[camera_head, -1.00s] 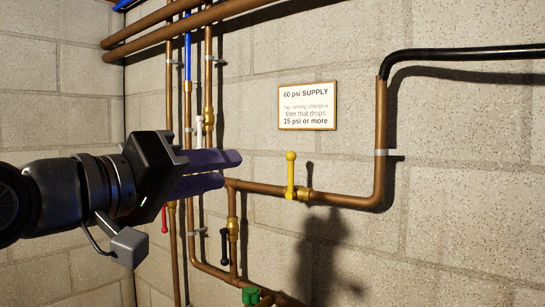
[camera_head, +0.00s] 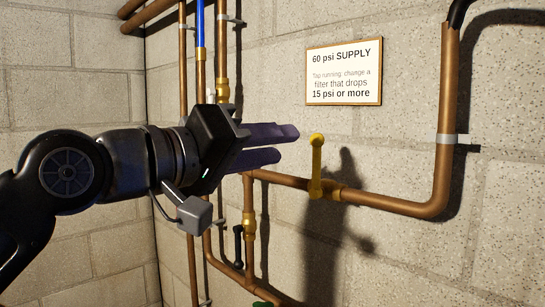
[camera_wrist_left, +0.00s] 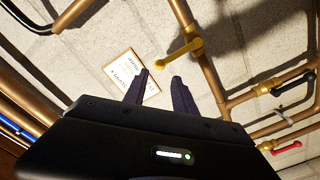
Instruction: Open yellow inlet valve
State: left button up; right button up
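The yellow valve handle (camera_head: 316,166) stands upright on a horizontal copper pipe, with a round knob at its top. My left gripper (camera_head: 288,143) is just left of the handle, its purple fingers pointing right toward it. A gap shows between the fingers and nothing is between them. In the left wrist view the yellow handle (camera_wrist_left: 179,53) lies beyond the tips of the left gripper (camera_wrist_left: 160,75), and the fingers stand apart. My right gripper is not in view.
A framed supply sign (camera_head: 344,71) hangs on the block wall above the valve. Vertical copper pipes and a black-handled valve (camera_head: 239,245) are behind and below my left gripper. A red handle (camera_wrist_left: 287,148) shows in the left wrist view.

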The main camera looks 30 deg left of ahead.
aim_at(311, 142)
pick_arm(q)
jog(key=p+x, duration=0.1)
jog(key=x, duration=0.2)
jog(key=p+x, duration=0.1)
jog(key=x, duration=0.3)
jog(key=shift+r+p, duration=0.2)
jog(key=shift+p, duration=0.2)
jog(key=shift+w+f, duration=0.2)
jog(key=shift+c, duration=0.2)
jog(key=shift+w+d, duration=0.1)
jog(key=shift+w, duration=0.05)
jog(key=shift+c, duration=0.6)
jog(key=c, duration=0.4)
jog(key=shift+f, duration=0.1)
jog(key=shift+c, duration=0.2)
jog(key=shift+w, duration=0.1)
